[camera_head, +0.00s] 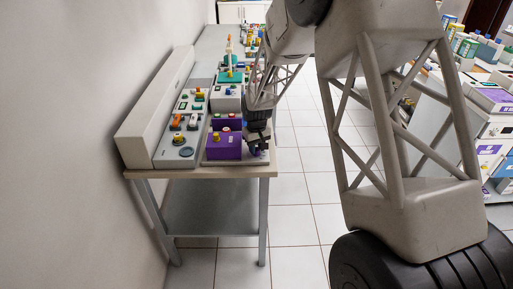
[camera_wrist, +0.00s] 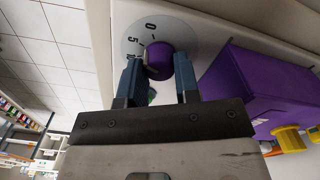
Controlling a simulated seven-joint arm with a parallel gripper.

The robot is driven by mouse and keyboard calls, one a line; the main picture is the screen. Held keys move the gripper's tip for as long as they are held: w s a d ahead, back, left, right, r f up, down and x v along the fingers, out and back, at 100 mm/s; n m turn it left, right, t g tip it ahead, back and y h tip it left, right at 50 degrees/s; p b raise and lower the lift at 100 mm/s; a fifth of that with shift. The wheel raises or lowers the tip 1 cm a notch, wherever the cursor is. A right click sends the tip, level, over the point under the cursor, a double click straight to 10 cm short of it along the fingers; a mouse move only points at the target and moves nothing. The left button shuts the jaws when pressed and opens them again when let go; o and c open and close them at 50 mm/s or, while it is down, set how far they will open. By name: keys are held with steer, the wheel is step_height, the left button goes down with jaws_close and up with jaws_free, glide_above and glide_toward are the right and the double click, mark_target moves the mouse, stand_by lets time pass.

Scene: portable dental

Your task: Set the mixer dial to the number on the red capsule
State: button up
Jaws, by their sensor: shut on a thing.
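In the wrist view, the mixer dial is a purple knob (camera_wrist: 159,60) on a round pale scale plate (camera_wrist: 133,42) with the marks 0, 5 and what looks like 10. My gripper (camera_wrist: 158,75) is shut on the purple knob, one blue-grey finger on each side. In the head view, my gripper (camera_head: 257,140) is low at the front right of the bench, beside a purple box (camera_head: 223,147); the knob is hidden there. Several small coloured pieces stand on the bench, but I cannot tell which is the red capsule, and no number on one is readable.
The purple box also shows right of my gripper in the wrist view (camera_wrist: 250,90), with a yellow knob (camera_wrist: 290,139). A grey panel (camera_head: 183,138) with several controls lies left on the bench (camera_head: 190,173).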

steer(key=o, duration=0.9)
steer(key=shift+r, duration=3.9)
